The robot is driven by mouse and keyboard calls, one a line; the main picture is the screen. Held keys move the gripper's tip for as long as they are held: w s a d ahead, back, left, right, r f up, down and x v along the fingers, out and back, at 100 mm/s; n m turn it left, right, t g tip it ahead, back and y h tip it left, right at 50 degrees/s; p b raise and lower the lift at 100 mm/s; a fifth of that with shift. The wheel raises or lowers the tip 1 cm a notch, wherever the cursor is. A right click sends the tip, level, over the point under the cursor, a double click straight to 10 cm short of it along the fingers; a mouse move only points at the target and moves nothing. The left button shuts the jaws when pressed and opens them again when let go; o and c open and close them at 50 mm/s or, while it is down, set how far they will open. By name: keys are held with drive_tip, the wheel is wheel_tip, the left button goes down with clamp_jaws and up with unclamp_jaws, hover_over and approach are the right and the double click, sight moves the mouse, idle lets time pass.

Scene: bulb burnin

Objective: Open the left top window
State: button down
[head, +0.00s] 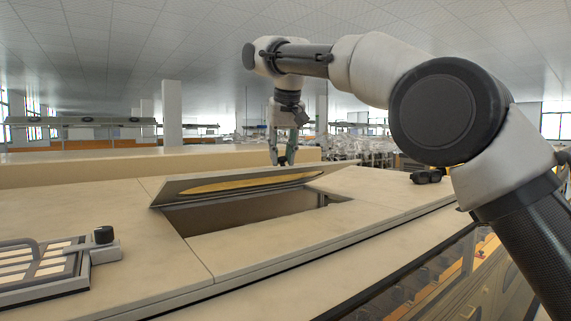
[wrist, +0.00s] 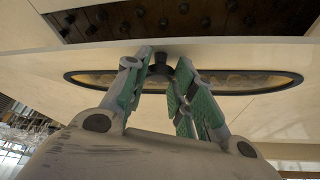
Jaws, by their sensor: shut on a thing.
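The top window (head: 170,190) is a pale flap with a long oval yellowish pane. In the head view it stands tilted up over a dark rectangular opening (head: 235,210) in the pale top surface. My gripper (head: 282,160) points down behind the flap's upper edge. In the wrist view the window (wrist: 225,58) spans the picture with its oval pane. My green-padded fingers (wrist: 160,65) are closed around a small black knob (wrist: 161,58) on the window. The knob is hidden in the head view.
The opening shows rows of dark round fittings (wrist: 140,18) in the wrist view. A slatted grey frame with a black knob (head: 103,235) lies at left. A small black object (head: 426,177) sits at right. The pale top (head: 300,240) in front is clear.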

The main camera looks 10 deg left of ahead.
drive_tip(key=shift+w+a+f, duration=0.1)
drive_tip(key=shift+a+f, duration=0.05)
drive_tip(key=shift+f, duration=0.05)
drive_tip(key=c, duration=1.4)
unclamp_jaws()
drive_tip(key=shift+o, duration=1.4)
drive_tip(key=shift+w+a+f, duration=0.1)
drive_tip(key=shift+a+f, duration=0.05)
drive_tip(key=shift+v, duration=3.85)
